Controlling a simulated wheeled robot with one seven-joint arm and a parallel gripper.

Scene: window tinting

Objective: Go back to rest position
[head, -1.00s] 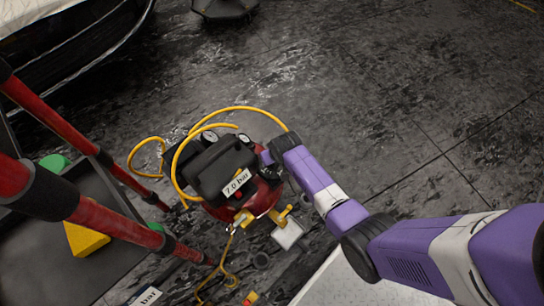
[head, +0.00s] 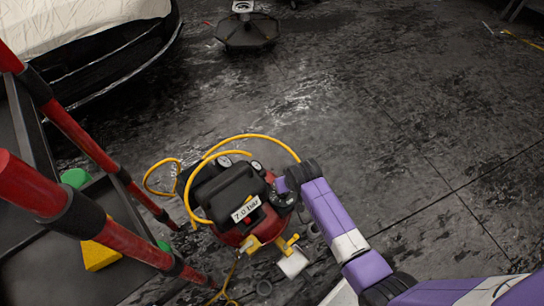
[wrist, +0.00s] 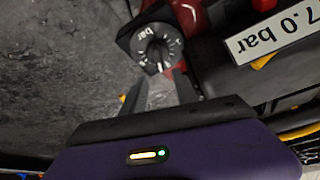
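The red and black air compressor (head: 232,195) stands on the floor, with a yellow hose and a label reading 7.0 bar. A round black pressure knob (wrist: 157,48) marked "bar" shows in the wrist view, just ahead of my fingertips. My gripper (wrist: 160,82) has its two fingers apart, with a gap between them and nothing visible held there. Whether a fingertip touches the knob I cannot tell. In the head view my purple arm reaches in from the lower right and its end covers the gripper beside the compressor.
A dark cart (head: 60,262) with red posts stands at the left, carrying a yellow block (head: 99,256) and a green object (head: 75,178). A car (head: 95,45) under a pale cover is at the upper left. A dark stand (head: 247,32) is at the back. Floor at the right is clear.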

